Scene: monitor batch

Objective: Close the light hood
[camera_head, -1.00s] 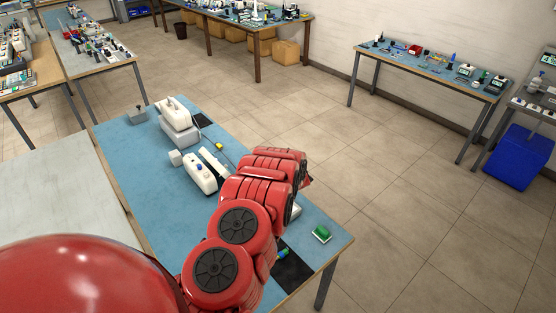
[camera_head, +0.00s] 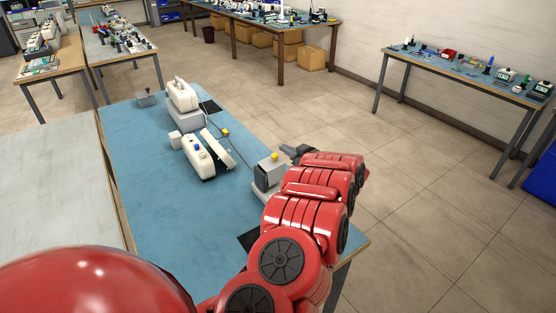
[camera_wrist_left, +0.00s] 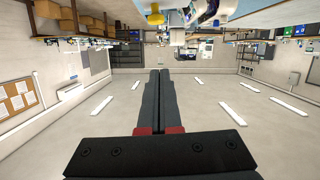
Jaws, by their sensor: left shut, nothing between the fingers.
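A long white device (camera_head: 198,158) with a blue button lies on the blue table, with a narrow white lid-like part (camera_head: 218,148) tilted beside it. A grey-white box (camera_head: 269,173) with a yellow knob stands nearer my arm. I cannot tell for sure which part is the light hood. My left gripper (camera_head: 287,149) is shut and empty, in the air just right of and beyond the box. In the left wrist view its fingers (camera_wrist_left: 160,74) are together, and a yellow knob (camera_wrist_left: 155,15) shows at the top. My arm hides the table's near right part. My right gripper is not in view.
A thin cable runs along the right side. The blue table's (camera_head: 150,190) left part is clear. Other benches stand farther off.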

